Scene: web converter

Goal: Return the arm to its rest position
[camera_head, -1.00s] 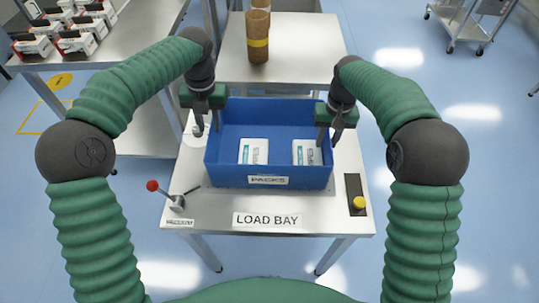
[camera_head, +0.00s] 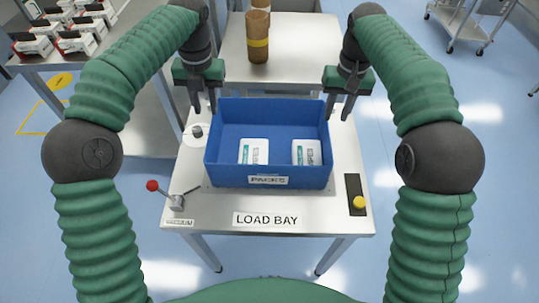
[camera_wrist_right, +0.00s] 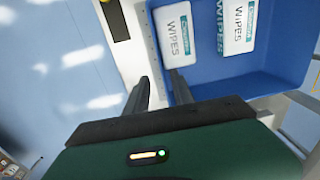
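The blue box (camera_head: 221,172) labelled PACKS sits on the load bay table (camera_head: 320,222). Two white wipes packs, a left one (camera_head: 254,151) and a right one (camera_head: 306,152), lie inside it. My left gripper (camera_head: 204,108) is raised near the box's back left corner, fingers apart and empty.
A red-knobbed lever (camera_head: 177,201) stands at the table's front left and a yellow button (camera_head: 359,202) at the front right. A brown cylinder (camera_head: 258,50) stands on the table behind. A side table at the left holds several white-and-red items (camera_head: 75,40).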

